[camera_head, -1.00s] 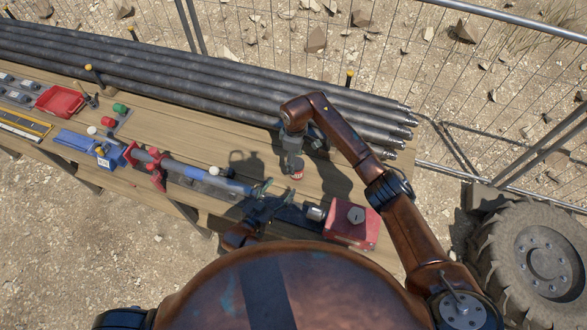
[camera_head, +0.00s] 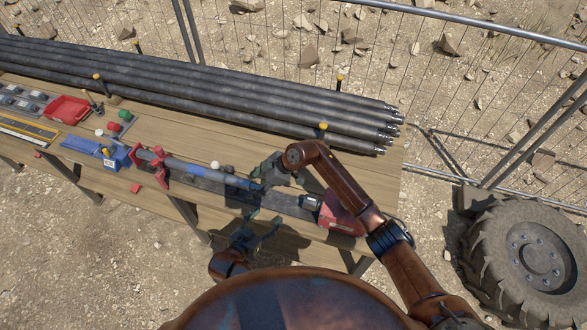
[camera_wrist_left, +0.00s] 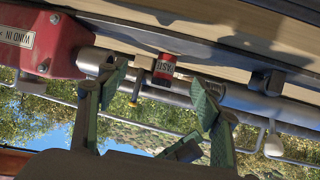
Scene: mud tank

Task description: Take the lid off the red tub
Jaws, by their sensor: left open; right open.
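The red tub (camera_wrist_left: 164,70) shows small in the left wrist view, which is upside down. It has a dark label band with pale letters; I cannot make out its lid clearly. In the head view the tub is not visible, apparently behind my right arm. My left gripper (camera_head: 262,228) is open and empty at the bench's near edge. In the left wrist view its green fingers stand apart, with the tub between them in the picture but farther away. My right gripper (camera_head: 272,172) is open over the bench, near the blue-grey bar; what lies between its fingers is unclear.
A long blue-grey bar (camera_head: 200,173) with a red clamp (camera_head: 150,166) runs along the bench. A red box (camera_head: 340,214) stands at its right end; it shows in the left wrist view (camera_wrist_left: 45,42). Dark pipes (camera_head: 200,87) lie behind. A red tray (camera_head: 68,108) is far left.

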